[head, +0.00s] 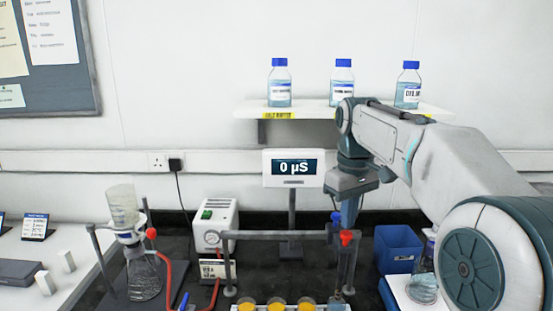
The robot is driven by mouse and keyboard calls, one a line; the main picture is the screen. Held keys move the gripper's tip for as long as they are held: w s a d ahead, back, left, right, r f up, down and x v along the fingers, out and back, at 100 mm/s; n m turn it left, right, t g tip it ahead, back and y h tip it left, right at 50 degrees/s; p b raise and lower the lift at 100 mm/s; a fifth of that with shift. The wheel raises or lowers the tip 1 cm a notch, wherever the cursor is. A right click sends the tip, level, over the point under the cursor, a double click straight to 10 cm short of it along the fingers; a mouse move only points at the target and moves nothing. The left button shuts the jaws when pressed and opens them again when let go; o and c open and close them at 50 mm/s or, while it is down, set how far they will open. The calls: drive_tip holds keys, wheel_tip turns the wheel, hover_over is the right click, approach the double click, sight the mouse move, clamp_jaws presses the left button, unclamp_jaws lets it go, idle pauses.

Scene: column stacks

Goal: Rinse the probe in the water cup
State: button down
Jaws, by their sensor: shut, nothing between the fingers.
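My gripper (350,215) points down at the right end of a grey horizontal bar. Its fingers are shut with nothing seen between them. A blue cap (336,216) and a red cap (346,237) are right by the fingertips. Whether the gripper touches them I cannot tell. A thin dark upright piece, possibly the probe (336,262), hangs below the blue cap. A cup with clear bluish content, possibly the water cup (336,304), stands under it at the bottom edge, mostly cut off. Whether the tip is in the cup cannot be seen.
Several orange cups (277,303) stand in a row left of the clear cup. A meter (293,168) reads 0 µS. A blue bin (398,248) is at the right. A flask setup (143,270) and white box (214,222) are left. Bottles (279,88) line a shelf (310,110).

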sight(346, 233)
drive_tip(key=shift+f, duration=0.1)
idle(0.3)
drive_tip(key=shift+f+b, duration=2.4)
drive_tip(key=shift+f, duration=1)
wheel_tip(346, 233, up, 7)
drive_tip(key=p, duration=0.7)
drive_tip(key=shift+r, duration=0.15)
drive_tip(key=s+f+m+t, duration=0.1)
drive_tip(key=s+f+m, duration=0.2)
drive_tip(key=s+f, duration=0.3)
drive_tip(key=s+f+m+t, duration=0.2)
drive_tip(key=s+f, duration=0.4)
drive_tip(key=s, duration=0.9)
drive_tip(key=shift+s+f+m, duration=0.15)
drive_tip(key=shift+f+m, duration=0.2)
drive_tip(key=shift+m, duration=0.15)
